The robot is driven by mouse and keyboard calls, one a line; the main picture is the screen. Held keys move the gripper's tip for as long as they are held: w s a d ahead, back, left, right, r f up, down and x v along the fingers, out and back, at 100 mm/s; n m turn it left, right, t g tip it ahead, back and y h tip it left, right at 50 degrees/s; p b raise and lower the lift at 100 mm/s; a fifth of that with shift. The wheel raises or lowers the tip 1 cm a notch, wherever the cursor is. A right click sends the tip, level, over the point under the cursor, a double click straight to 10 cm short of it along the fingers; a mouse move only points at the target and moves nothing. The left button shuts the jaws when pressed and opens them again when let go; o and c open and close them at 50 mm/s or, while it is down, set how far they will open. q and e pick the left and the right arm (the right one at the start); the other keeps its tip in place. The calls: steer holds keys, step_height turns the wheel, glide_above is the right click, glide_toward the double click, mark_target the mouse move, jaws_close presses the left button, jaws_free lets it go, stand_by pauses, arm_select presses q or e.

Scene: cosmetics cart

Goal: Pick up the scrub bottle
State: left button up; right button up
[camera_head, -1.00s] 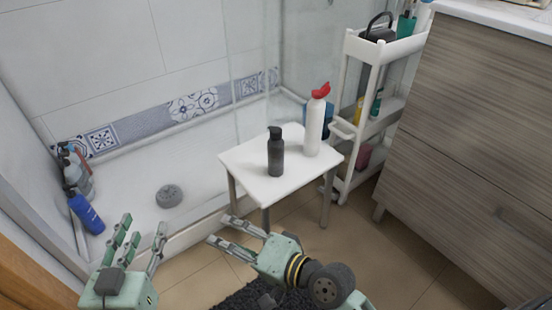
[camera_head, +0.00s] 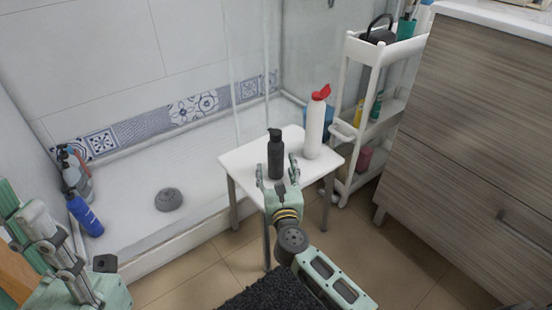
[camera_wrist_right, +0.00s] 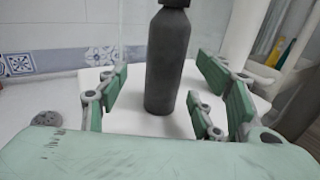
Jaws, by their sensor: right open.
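A dark grey bottle (camera_head: 275,155) with a black cap stands upright on a small white stool (camera_head: 237,160). I cannot read a label on it to confirm it is the scrub bottle. My right gripper (camera_head: 277,172) is open at the stool's front edge, with its fingers pointing at the bottle. In the right wrist view, the bottle (camera_wrist_right: 167,60) stands centred between the spread green finger pads, with a visible gap on each side; its cap top is cut off. My left gripper (camera_head: 40,235) is at the lower left, away from the stool; its opening is unclear.
A white bottle with a red top (camera_head: 315,125) stands on the stool, right of and behind the dark one. A white cart (camera_head: 352,90) and a wooden cabinet (camera_head: 465,130) are at the right. Blue and grey bottles (camera_head: 84,214) stand in the shower at the left.

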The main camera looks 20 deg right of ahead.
mark_target(277, 163)
steer(key=w, duration=0.2)
steer(key=w+d+b, duration=0.1)
steer(key=w, duration=0.1)
steer(key=shift+w+d+r, duration=0.1)
steer(key=shift+w+d, duration=0.1)
steer(key=shift+w, duration=0.1)
steer(key=shift+r, duration=0.1)
steer(key=c, duration=1.4)
steer(key=shift+r, duration=0.1)
steer(key=shift+c, duration=0.2)
